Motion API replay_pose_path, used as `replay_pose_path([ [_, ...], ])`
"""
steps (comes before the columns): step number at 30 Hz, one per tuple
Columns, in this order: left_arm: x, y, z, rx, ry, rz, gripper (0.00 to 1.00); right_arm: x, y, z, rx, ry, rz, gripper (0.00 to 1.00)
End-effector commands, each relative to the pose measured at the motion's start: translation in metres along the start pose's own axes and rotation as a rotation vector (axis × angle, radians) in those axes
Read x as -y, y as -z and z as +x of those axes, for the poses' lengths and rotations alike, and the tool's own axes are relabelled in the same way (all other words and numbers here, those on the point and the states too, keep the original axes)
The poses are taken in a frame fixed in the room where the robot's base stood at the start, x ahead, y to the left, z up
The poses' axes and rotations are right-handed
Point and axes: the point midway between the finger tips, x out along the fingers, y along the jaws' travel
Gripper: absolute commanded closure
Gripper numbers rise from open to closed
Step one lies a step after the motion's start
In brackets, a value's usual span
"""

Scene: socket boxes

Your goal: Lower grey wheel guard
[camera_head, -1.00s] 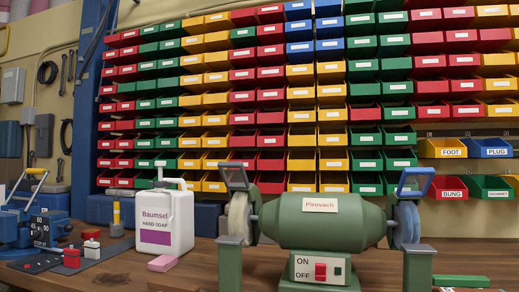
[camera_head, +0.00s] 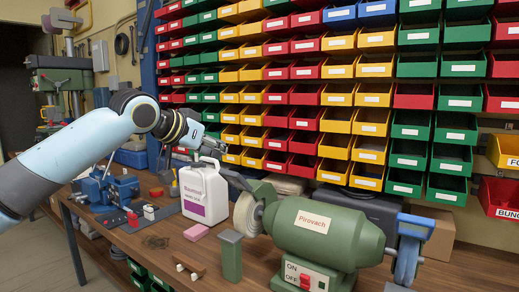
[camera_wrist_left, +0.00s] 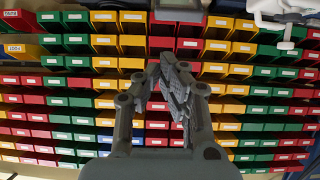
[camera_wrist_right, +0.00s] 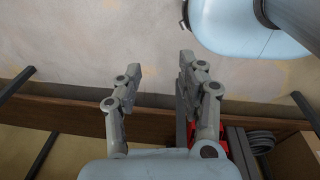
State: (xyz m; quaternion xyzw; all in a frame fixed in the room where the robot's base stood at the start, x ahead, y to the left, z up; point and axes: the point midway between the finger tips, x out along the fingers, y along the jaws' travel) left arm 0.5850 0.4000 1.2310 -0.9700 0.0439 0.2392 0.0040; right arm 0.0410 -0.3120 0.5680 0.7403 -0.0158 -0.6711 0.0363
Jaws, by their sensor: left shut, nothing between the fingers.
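The green bench grinder (camera_head: 315,228) stands on the wooden bench. Its grey wheel guard (camera_head: 236,179) is tilted up above the pale left wheel (camera_head: 247,214). A blue guard (camera_head: 416,222) sits at the right wheel. My left gripper (camera_head: 213,147) is above and to the left of the grey guard, over the soap bottle, apart from the guard. Its fingers are together and empty; they also show in the left wrist view (camera_wrist_left: 176,82), against the bins. My right gripper (camera_wrist_right: 160,65) shows only in its wrist view, with fingers spread and nothing between them.
A white soap bottle (camera_head: 204,190) stands left of the grinder, close below my left gripper. A pink block (camera_head: 196,232), a blue vise (camera_head: 108,187) and small parts lie on the bench. Coloured bins (camera_head: 340,95) fill the wall behind.

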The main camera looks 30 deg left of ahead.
Motion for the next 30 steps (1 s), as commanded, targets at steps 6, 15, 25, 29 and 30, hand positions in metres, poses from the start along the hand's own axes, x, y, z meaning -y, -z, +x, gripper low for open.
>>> replay_pose_path([
  [6,0.007,0.033,-0.005,-0.031,0.015,0.009,1.00,-0.001,0.000,-0.014,0.002,0.001,0.000,0.60],
  [15,0.007,0.034,0.049,-0.029,0.013,0.005,1.00,0.009,-0.001,-0.025,0.005,0.012,0.005,0.60],
  [25,0.009,0.013,0.083,-0.024,0.017,0.015,1.00,0.000,0.002,-0.041,0.003,0.004,0.002,0.60],
  [29,0.009,0.001,0.080,-0.026,0.017,0.014,1.00,-0.003,0.006,-0.045,-0.002,0.001,0.001,0.60],
  [30,0.009,-0.002,0.079,-0.026,0.017,0.014,1.00,-0.003,0.006,-0.045,-0.002,0.001,0.001,0.60],
])
